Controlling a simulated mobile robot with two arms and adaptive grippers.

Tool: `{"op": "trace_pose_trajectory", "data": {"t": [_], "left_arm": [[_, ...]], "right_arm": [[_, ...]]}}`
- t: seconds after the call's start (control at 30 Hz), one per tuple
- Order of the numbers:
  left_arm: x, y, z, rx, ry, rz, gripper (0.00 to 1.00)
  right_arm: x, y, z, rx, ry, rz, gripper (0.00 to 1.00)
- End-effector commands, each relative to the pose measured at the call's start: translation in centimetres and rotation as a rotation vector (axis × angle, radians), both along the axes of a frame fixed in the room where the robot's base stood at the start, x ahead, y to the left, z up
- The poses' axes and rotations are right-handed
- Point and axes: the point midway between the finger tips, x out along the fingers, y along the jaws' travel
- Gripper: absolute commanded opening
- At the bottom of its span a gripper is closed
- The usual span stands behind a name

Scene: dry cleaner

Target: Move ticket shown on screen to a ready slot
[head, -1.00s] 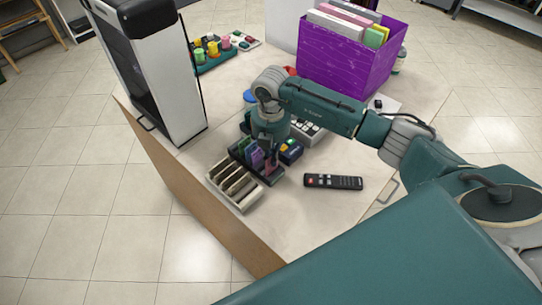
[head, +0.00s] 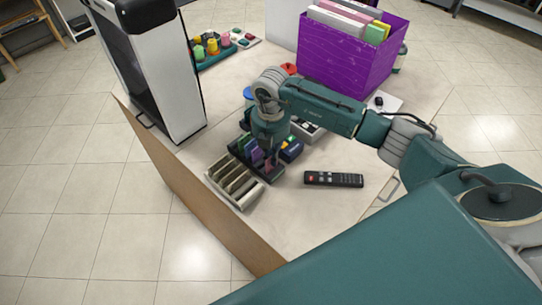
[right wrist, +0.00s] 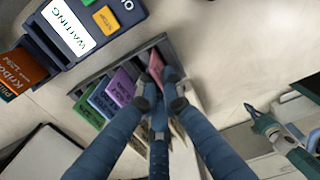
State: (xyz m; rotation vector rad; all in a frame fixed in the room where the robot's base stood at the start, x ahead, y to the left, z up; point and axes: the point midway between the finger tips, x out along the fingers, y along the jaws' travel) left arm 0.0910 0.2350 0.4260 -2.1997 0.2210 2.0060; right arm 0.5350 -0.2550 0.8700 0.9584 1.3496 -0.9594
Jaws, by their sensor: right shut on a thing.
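My right gripper (head: 268,150) points down over a dark ticket rack (head: 268,177) on the counter. In the right wrist view its fingers (right wrist: 162,88) are shut on a pink-red ticket (right wrist: 156,66), which is at the end of the row in the rack. Purple (right wrist: 122,86) and green (right wrist: 104,101) tickets stand beside it. A pale slotted rack (head: 235,184) lies next to the dark one, its visible slots looking empty. A dark blue device (right wrist: 75,30) has a screen reading "WAITING". The ticket's lower edge is hidden.
A black remote (head: 334,180) lies right of the racks. A purple bin (head: 345,55) with folders stands behind my arm. A tall white-and-black machine (head: 160,75) stands at the left. An orange card (right wrist: 20,68) sticks out of the device.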

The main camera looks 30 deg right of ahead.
Motion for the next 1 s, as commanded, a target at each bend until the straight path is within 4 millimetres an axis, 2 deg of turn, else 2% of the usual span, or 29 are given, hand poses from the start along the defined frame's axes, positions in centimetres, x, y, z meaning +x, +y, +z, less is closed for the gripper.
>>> {"op": "trace_pose_trajectory", "data": {"t": [0.33, 0.4, 0.47, 1.0], "left_arm": [[0.0, 0.03, -0.04, 0.0, 0.0, 0.0, 0.0], [0.0, 0.04, -0.04, 0.0, 0.0, 0.0, 0.0], [0.01, 0.04, -0.05, 0.0, 0.0, 0.0, 0.0], [0.0, 0.04, 0.12, 0.0, 0.0, 0.0, 0.0]], "right_arm": [[-0.01, 0.02, -0.08, 0.0, 0.0, 0.0, 0.0], [0.0, 0.01, -0.08, 0.0, 0.0, 0.0, 0.18], [-0.01, 0.02, -0.08, 0.0, 0.0, 0.0, 0.28], [0.01, 0.0, 0.14, 0.0, 0.0, 0.0, 0.28]]}}
